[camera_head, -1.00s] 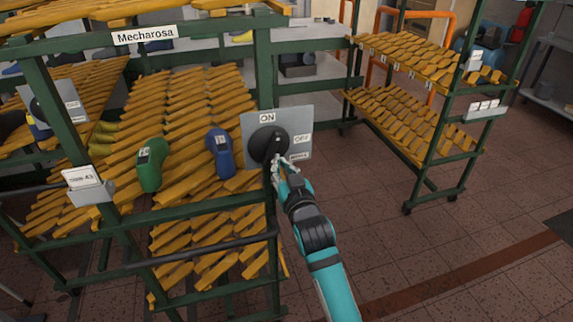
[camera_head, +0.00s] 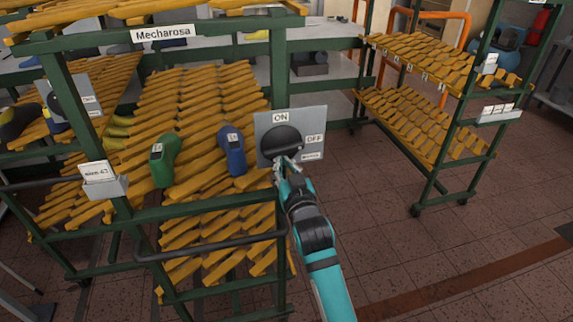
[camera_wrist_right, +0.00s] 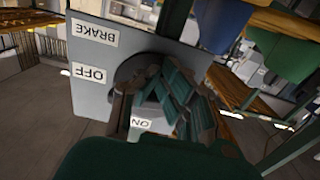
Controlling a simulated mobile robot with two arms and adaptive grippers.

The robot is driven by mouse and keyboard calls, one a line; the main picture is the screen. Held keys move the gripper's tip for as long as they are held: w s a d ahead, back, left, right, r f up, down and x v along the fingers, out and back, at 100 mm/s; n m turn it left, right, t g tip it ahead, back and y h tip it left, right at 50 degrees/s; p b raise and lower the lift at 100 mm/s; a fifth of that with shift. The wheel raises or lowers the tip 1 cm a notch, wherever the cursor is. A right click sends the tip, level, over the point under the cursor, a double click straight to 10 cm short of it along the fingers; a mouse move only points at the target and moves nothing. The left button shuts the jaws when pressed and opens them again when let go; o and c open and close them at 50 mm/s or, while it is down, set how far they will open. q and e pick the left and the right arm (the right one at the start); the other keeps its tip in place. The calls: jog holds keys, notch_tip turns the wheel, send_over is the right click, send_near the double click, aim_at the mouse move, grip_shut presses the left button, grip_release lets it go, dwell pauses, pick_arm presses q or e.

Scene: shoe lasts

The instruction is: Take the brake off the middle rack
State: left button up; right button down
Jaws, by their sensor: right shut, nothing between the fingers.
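The middle rack (camera_head: 205,212) has a green frame, yellow wooden slats and a "Mecharosa" sign. On its right post is a grey brake plate (camera_head: 310,119) marked ON at the top and OFF at the right. Its round black knob (camera_head: 281,140) has its grip bar lying roughly level, towards OFF. My right gripper (camera_head: 284,163) is shut and empty at the knob's lower edge; whether it touches is unclear. In the right wrist view the plate (camera_wrist_right: 92,100) appears upside down, with my fingers covering much of the knob. My left gripper is out of view.
A green last (camera_head: 164,162) and a blue last (camera_head: 235,152) rest on the slats left of the plate. Another brake plate (camera_head: 88,90) is at the left. A second rack (camera_head: 425,110) stands at the right, with clear tiled floor before it.

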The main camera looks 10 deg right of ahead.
jog(key=shift+a, duration=0.25)
jog(key=s+f+p, duration=0.1)
jog(key=s+p, duration=0.2)
jog(key=s, duration=0.6)
dwell(0.8)
jog(key=shift+d+f, duration=0.1)
